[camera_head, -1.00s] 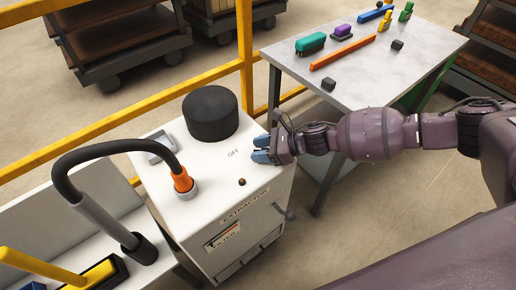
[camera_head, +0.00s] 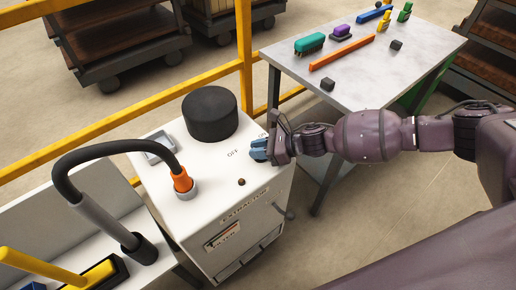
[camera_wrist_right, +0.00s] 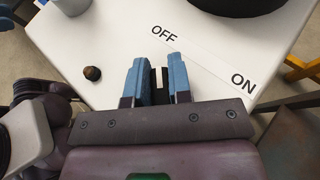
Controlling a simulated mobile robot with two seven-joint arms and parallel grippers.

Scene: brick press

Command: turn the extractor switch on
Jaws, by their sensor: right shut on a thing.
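The white extractor cabinet (camera_head: 215,205) has OFF (camera_head: 232,154) and ON markings on its top, on a pale strip (camera_wrist_right: 205,62) in the right wrist view. My left gripper is not in view.
A black round cap (camera_head: 210,112), an orange-collared hose (camera_head: 183,180) and a small brown knob (camera_head: 241,182) are on the cabinet top. A yellow rail (camera_head: 120,125) runs behind. A grey table (camera_head: 385,75) with brushes and small blocks stands at the back right.

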